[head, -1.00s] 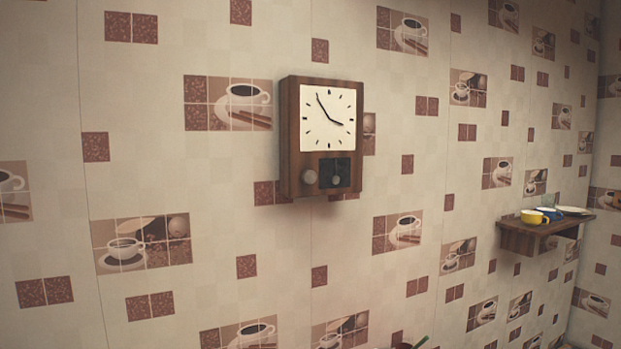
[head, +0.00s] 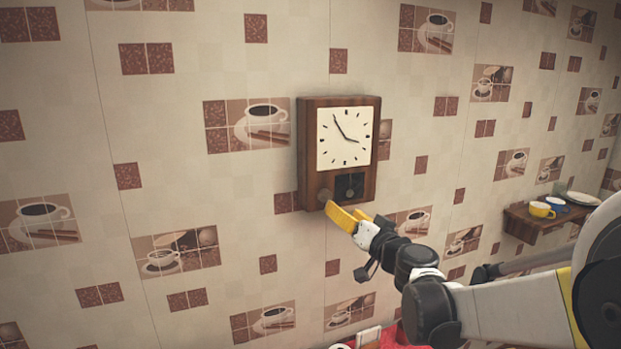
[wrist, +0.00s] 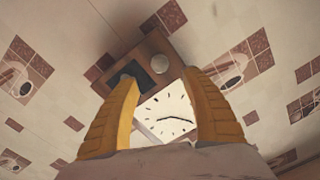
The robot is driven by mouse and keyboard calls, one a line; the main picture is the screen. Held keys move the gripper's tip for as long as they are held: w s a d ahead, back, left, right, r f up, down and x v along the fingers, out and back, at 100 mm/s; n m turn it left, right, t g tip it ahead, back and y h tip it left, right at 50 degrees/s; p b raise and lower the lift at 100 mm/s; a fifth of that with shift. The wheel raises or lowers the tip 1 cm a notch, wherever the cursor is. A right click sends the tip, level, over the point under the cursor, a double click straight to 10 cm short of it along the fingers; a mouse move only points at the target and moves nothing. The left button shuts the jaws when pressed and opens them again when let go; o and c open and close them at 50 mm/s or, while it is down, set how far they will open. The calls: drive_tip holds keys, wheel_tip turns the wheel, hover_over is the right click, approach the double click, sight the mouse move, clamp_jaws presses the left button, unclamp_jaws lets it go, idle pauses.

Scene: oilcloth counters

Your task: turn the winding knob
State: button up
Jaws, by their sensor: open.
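A wooden wall clock (head: 311,150) with a white dial (head: 343,138) hangs on the tiled wall in the head view. Its winding knob, a round grey knob (head: 325,195), sits below the dial at the lower left, beside a dark pendulum window (head: 350,186). My gripper (head: 347,213) has yellow fingers and is just below the clock's lower edge. In the wrist view the knob (wrist: 160,63) shows beyond the gap between the two spread fingers (wrist: 165,84). The gripper is open and empty; I see no contact with the knob.
A small wooden wall shelf (head: 530,222) with a yellow cup (head: 541,210) and plates is to the right, behind my arm. Red and white items (head: 372,338) show at the bottom edge. The wall left of the clock is clear.

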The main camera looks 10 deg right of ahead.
sight(327, 198)
drive_tip(key=x, duration=1.1)
drive_tip(key=shift+p, duration=0.35)
drive_tip(key=c, duration=1.2)
